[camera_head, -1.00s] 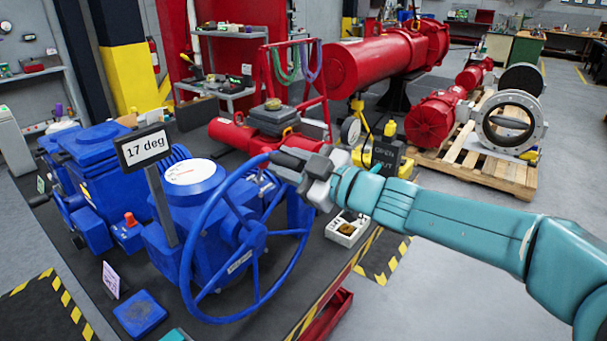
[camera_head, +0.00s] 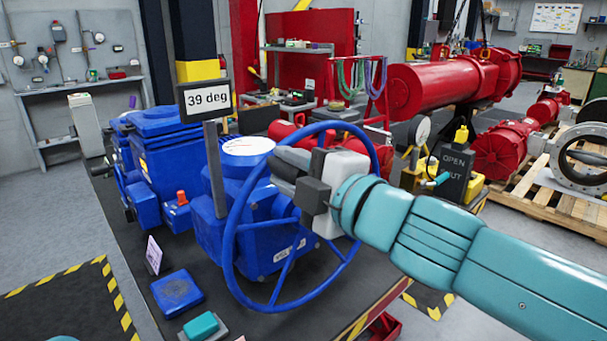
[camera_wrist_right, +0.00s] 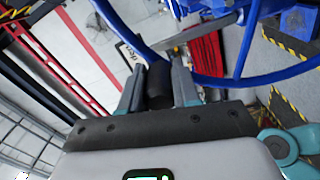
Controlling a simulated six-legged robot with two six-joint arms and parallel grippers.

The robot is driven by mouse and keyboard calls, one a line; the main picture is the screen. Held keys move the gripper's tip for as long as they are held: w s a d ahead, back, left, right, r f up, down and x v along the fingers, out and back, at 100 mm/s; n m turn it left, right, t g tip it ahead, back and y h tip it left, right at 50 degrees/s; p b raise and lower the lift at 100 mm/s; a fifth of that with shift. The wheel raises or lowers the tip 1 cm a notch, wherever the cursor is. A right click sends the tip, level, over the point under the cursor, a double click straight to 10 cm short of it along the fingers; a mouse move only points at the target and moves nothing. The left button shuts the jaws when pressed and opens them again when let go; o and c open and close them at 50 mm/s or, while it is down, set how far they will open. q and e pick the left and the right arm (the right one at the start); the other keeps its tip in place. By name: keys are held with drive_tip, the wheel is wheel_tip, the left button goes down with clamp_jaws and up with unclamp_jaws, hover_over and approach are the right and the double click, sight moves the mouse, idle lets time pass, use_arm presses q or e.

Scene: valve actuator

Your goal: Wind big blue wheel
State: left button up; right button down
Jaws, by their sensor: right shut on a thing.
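The big blue wheel (camera_head: 229,235) stands tilted on the front of the blue valve actuator (camera_head: 210,235). A sign on a post (camera_head: 207,101) reads "39 deg". My right gripper (camera_head: 284,168) comes in from the right across the upper part of the wheel, its dark fingers near the upper left rim. In the right wrist view the fingers (camera_wrist_right: 158,88) are shut with a dark cylindrical piece between them, and the blue rim (camera_wrist_right: 270,78) curves close by. The gripper body hides the wheel's hub and some spokes in the head view. My left gripper is not seen.
The actuator sits on a dark bench (camera_head: 130,235) with a blue plate (camera_head: 177,292) and a small teal block (camera_head: 200,326) at its front. Red cylinders (camera_head: 445,85) and a wooden pallet (camera_head: 520,180) lie behind and to the right.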

drive_tip(key=shift+s+a+f+n, duration=0.2)
drive_tip(key=shift+a+f+n, duration=0.05)
drive_tip(key=shift+f+n, duration=0.1)
drive_tip(key=c, duration=0.8)
unclamp_jaws()
drive_tip(key=shift+r, duration=0.1)
